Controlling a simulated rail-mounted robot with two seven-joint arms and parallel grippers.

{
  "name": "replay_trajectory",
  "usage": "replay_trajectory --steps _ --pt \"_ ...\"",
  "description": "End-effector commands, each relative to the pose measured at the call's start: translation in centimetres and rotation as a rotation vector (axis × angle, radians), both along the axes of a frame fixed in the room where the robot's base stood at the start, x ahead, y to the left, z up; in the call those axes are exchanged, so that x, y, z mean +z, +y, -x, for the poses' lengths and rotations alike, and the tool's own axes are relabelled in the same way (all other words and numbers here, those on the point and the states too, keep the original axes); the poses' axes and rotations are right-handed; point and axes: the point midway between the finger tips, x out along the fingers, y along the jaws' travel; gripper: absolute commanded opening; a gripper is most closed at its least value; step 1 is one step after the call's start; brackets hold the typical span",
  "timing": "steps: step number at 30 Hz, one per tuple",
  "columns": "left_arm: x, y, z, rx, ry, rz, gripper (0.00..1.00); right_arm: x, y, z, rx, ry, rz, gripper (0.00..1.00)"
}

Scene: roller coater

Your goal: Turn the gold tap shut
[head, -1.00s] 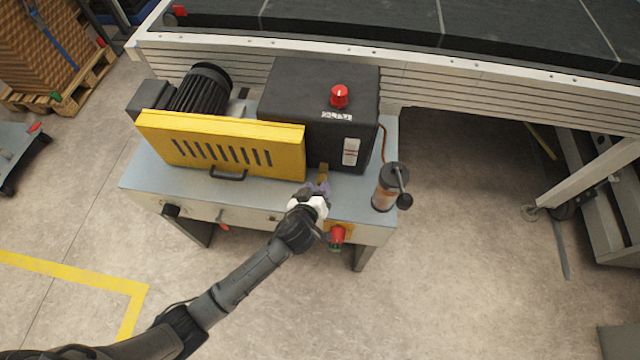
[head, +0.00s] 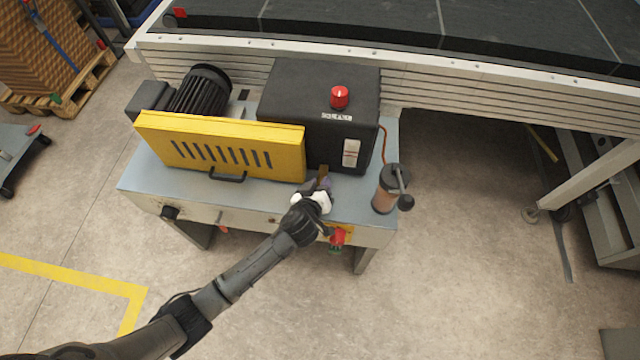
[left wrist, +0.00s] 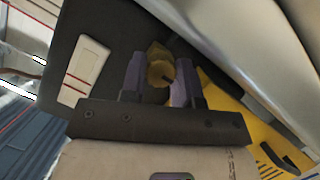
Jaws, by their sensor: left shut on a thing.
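The gold tap (head: 323,172) is at the front foot of the black box, above the grey-blue bench top. My left gripper (head: 319,184) reaches it from the front and hides part of it. In the left wrist view, the gold tap (left wrist: 160,72) sits between the two purple fingers of my left gripper (left wrist: 161,84), which are shut on it. How far the tap is turned cannot be told. My right gripper is in neither view.
The black box (head: 300,110) carries a red beacon (head: 339,97) and a white switch panel (head: 351,153). The yellow guard (head: 215,148) stands left of the tap. A lidded cylinder with a crank (head: 385,190) is to the right. A red knob (head: 337,237) is on the bench front below.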

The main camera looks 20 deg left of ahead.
Motion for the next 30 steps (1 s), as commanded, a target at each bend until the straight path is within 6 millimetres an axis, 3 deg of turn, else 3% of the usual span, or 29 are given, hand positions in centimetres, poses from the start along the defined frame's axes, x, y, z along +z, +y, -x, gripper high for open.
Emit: replay_trajectory --steps 11,30 --pt "0.2 -0.1 0.0 0.002 0.018 -0.071 0.05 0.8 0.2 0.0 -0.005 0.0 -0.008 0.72" --pt "0.1 -0.3 -0.1 0.002 0.121 -0.496 0.05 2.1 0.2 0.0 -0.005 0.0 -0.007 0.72"
